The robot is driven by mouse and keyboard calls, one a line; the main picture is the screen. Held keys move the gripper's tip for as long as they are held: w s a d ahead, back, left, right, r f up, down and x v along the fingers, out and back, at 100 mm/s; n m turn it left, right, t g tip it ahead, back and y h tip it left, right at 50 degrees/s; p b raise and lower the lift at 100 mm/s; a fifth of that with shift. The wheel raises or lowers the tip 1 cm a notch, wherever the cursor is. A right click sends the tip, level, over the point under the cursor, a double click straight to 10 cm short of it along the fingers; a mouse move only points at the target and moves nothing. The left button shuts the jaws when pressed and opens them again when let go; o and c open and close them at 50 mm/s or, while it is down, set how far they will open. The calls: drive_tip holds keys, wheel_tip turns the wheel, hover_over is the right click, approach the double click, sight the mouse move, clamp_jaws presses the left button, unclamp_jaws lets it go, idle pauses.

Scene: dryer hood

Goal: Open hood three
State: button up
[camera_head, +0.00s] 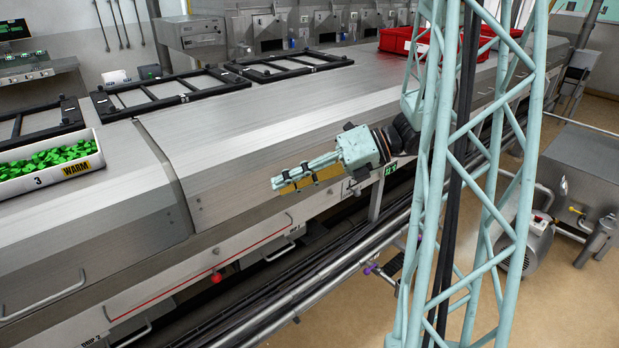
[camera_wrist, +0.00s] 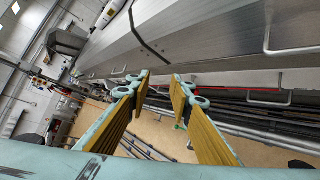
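A long row of brushed-steel dryer hoods runs across the head view. The left hood (camera_head: 85,225) and the wide hood (camera_head: 235,125) beside it are down, with a seam between them. A bar handle (camera_head: 42,300) is on the left hood's front. I cannot read a hood number for certain. My gripper (camera_head: 281,184) hangs in front of the wide hood, apart from it. In the wrist view my gripper (camera_wrist: 161,84) has its fingers spread with nothing between them. That view also shows a hood front with a bar handle (camera_wrist: 290,48) at the upper right.
A white bin (camera_head: 55,180) of green pieces, marked "3" and "WARM", stands on the left hood. Black frames (camera_head: 165,92) and red bins (camera_head: 400,40) are on top. A red knob (camera_head: 216,277) and long rails (camera_head: 300,285) are below the hoods. A motor (camera_head: 530,240) stands right.

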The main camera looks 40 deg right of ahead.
drive_tip(key=d+f+m+t+h, duration=0.2)
drive_tip(key=d+m, duration=0.4)
drive_tip(key=d, duration=0.5)
drive_tip(key=s+d+f+m+t+h, duration=0.1)
drive_tip(key=d+f+m+t, duration=0.4)
drive_tip(key=d, duration=0.7)
wheel_tip(320, 180, down, 2)
drive_tip(key=shift+d+f+m+h, duration=0.2)
drive_tip(key=shift+m+h, duration=0.7)
drive_tip(key=shift+m, duration=0.3)
drive_tip(key=shift+a, duration=0.15)
drive_tip(key=shift+b+x, duration=0.7)
drive_tip(key=shift+x, duration=6.1)
drive_tip(key=shift+f, duration=0.1)
drive_tip(key=shift+c, duration=0.3)
clamp_jaws()
